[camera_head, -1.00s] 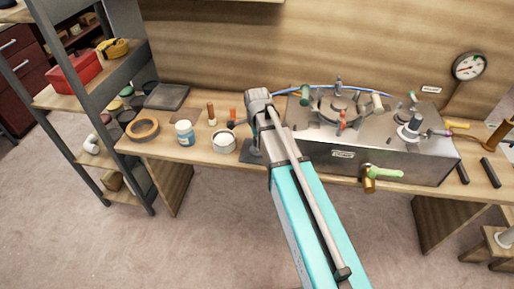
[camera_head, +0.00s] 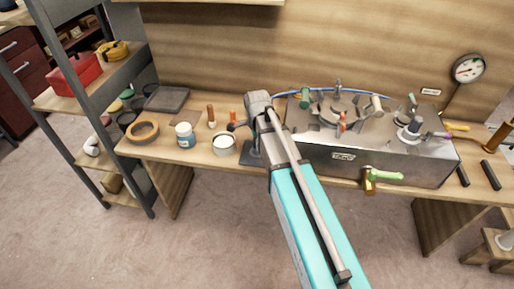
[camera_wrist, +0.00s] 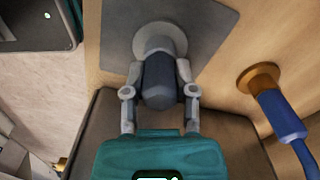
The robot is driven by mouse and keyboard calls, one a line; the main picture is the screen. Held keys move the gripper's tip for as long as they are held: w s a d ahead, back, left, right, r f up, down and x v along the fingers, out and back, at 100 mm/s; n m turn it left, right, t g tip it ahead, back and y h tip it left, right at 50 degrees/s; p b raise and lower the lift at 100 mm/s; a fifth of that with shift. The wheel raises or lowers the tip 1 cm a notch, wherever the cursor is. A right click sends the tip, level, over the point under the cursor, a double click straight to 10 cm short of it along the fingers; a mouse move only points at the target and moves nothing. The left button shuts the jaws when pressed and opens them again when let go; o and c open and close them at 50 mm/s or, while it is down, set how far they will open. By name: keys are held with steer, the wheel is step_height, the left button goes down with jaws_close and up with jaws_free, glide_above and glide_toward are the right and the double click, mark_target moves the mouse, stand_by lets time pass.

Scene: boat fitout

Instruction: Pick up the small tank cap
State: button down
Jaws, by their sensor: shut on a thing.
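In the wrist view, my gripper (camera_wrist: 160,78) is shut on a dark grey, knob-like piece with a pale round flange, which I take to be the small tank cap (camera_wrist: 160,92). One finger lies on each side of its dark body. The flange is over a flat grey mat (camera_wrist: 208,24); I cannot tell whether it touches the mat. In the head view, my arm hides the cap and fingers, and part of the grey mat (camera_head: 250,157) shows on the bench left of the metal tank (camera_head: 385,158).
The tank top carries several fittings and a blue hose (camera_head: 315,91). Left of my arm stand a white-topped tin (camera_head: 223,146), a blue-and-white jar (camera_head: 185,139) and a tape roll (camera_head: 143,131). A blue-handled piece (camera_wrist: 281,112) is right of my gripper in the wrist view.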

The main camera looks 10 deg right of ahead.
steer(key=shift+r, duration=0.1)
stand_by(0.3)
step_height(320, 180, up, 3)
steer(key=p, duration=0.2)
steer(key=shift+f+p, duration=0.2)
steer(key=shift+p, duration=0.2)
steer(key=s+d+r+p, duration=0.1)
steer(key=s+r+p, duration=0.9)
steer(key=s, duration=0.4)
steer(key=shift+d, duration=0.2)
steer(key=shift+r, duration=0.1)
stand_by(0.4)
